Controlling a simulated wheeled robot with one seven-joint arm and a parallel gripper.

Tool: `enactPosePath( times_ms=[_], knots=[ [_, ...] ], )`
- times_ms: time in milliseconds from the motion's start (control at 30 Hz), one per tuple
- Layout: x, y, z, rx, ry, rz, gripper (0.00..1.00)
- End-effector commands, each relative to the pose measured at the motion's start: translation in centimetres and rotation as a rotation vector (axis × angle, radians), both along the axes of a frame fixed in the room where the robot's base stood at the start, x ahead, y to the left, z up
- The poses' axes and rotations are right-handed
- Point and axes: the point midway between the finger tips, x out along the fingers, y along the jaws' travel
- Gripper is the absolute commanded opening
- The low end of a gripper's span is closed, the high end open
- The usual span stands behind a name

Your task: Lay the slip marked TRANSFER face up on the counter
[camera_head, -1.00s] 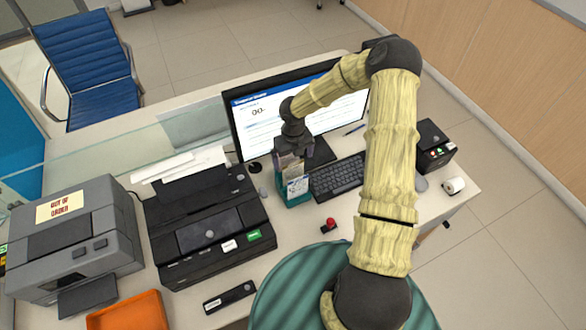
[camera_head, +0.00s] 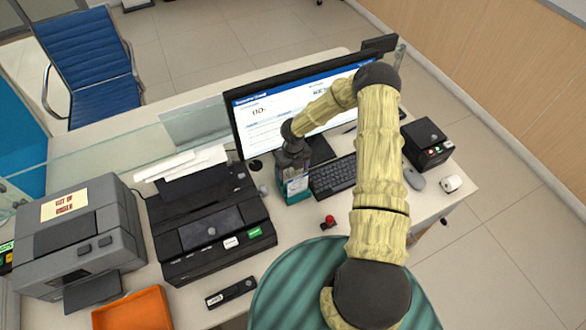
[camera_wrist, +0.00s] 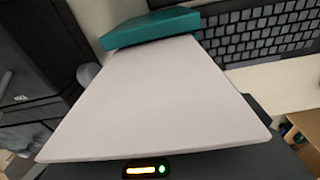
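A teal holder (camera_head: 299,197) stands on the counter (camera_head: 290,235) in front of the monitor, with a light printed slip (camera_head: 297,184) showing at its front. My gripper (camera_head: 291,165) points down right over the holder. In the wrist view a blank pale slip (camera_wrist: 150,100) fills the middle, its wide end close to the camera and its far end at the teal holder, which also shows there (camera_wrist: 150,28). This slip hides most of my fingers, so whether they are closed on it cannot be seen. No TRANSFER marking is legible.
A keyboard (camera_head: 333,176) lies right of the holder, with the monitor (camera_head: 275,115) behind. A black printer (camera_head: 205,225) stands to the left. A red button (camera_head: 329,221) and a black stapler-like object (camera_head: 231,293) lie nearer. Bare counter shows between them.

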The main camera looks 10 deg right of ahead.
Motion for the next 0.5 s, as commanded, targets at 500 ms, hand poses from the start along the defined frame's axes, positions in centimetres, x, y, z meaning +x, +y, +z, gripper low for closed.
enactPosePath(
  times_ms=[500],
  knots=[
    [0.01,0.01,0.47,0.000,0.000,0.001,0.57]
  ],
)
